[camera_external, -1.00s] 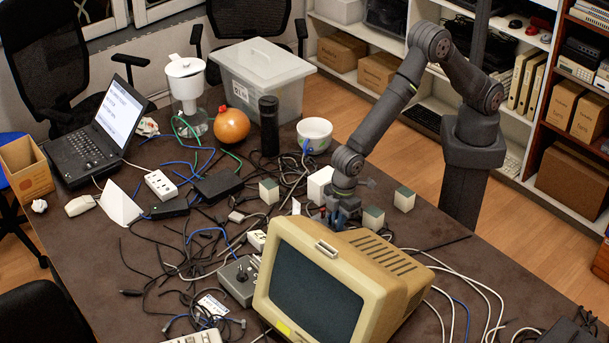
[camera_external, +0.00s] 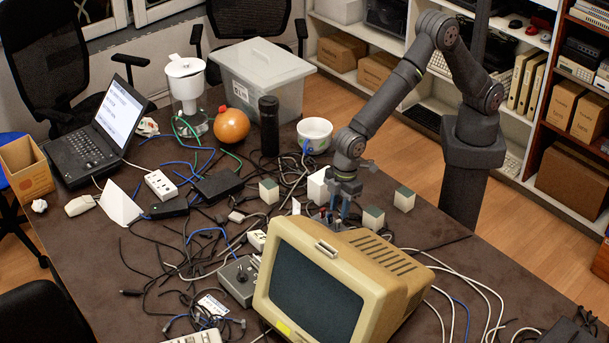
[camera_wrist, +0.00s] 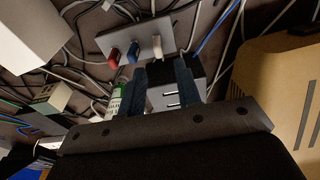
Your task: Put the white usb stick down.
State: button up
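A grey holder (camera_wrist: 178,28) lies near the top of the wrist view, with a red stick (camera_wrist: 133,52), a blue stick (camera_wrist: 113,55) and the white usb stick (camera_wrist: 157,46) standing in it in a row. In the external view my gripper (camera_external: 337,218) hangs behind the old monitor, close above the red and blue sticks. The white stick is too small to make out there.
The beige monitor (camera_external: 315,280) stands directly in front of my gripper and hides part of the table. A white cube (camera_external: 318,186) and several small grey-topped blocks (camera_external: 373,219) are close by. Tangled cables (camera_external: 200,235) cover the table to the left.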

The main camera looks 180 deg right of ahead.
notch_tip(320, 180, up, 10)
jog(key=shift+s+a+r, duration=0.15)
jog(key=shift+s+a, duration=0.3)
jog(key=shift+o, duration=0.4)
jog(key=shift+r, duration=0.4)
jog(key=t+h, duration=0.2)
jog(key=h, duration=0.1)
send_over(339, 220)
notch_tip(339, 220, down, 6)
jog(key=shift+s+a+f+t+h, duration=0.7)
jog(key=shift+f+t+h, duration=0.3)
jog(key=shift+f, duration=0.4)
jog(key=shift+s+a+f+t+h, duration=0.65)
jog(key=shift+s+f+t+h, duration=0.15)
jog(key=shift+f+t, duration=0.45)
jog(key=shift+s+a+f+t+h, duration=0.7)
jog(key=shift+f+t+h, duration=0.3)
jog(key=shift+f, duration=0.5)
jog(key=x, duration=0.5)
grip_shut()
